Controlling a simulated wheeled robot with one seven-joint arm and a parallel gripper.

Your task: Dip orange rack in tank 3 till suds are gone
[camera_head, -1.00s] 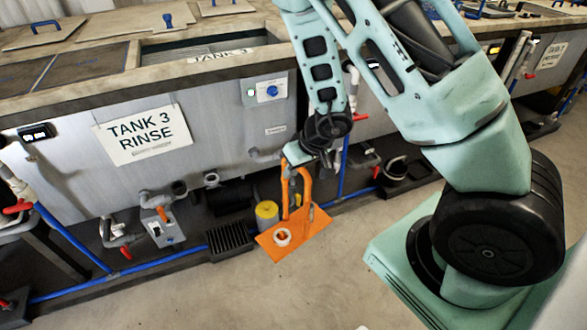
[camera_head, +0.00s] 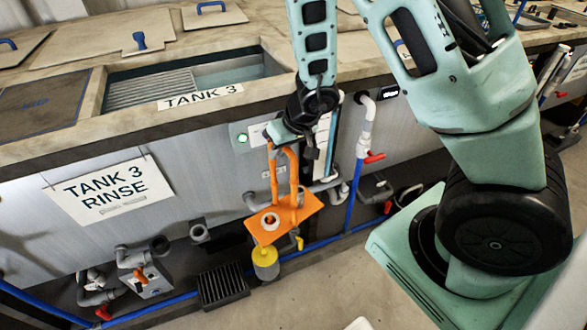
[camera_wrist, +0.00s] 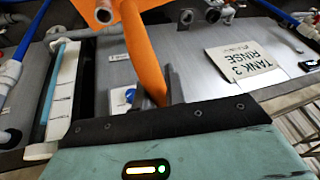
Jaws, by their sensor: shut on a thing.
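The orange rack (camera_head: 268,229) hangs from my gripper (camera_head: 283,137) in the head view. It is a flat orange plate with a tall looped handle, and a white ring-shaped part sits on it. My gripper is shut on the handle; the wrist view shows the orange handle (camera_wrist: 146,52) between the dark fingers. The rack is in front of the tank wall, below the rim. Tank 3 (camera_head: 262,66) is open at the top, up and left of the rack, with a slatted grey surface and liquid inside. No suds can be made out on the rack.
A "TANK 3 RINSE" sign (camera_head: 108,190) hangs on the tank's front wall. Pipes, red valves and a yellow cylinder (camera_head: 265,262) are below. A lid (camera_head: 105,37) lies behind the opening.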

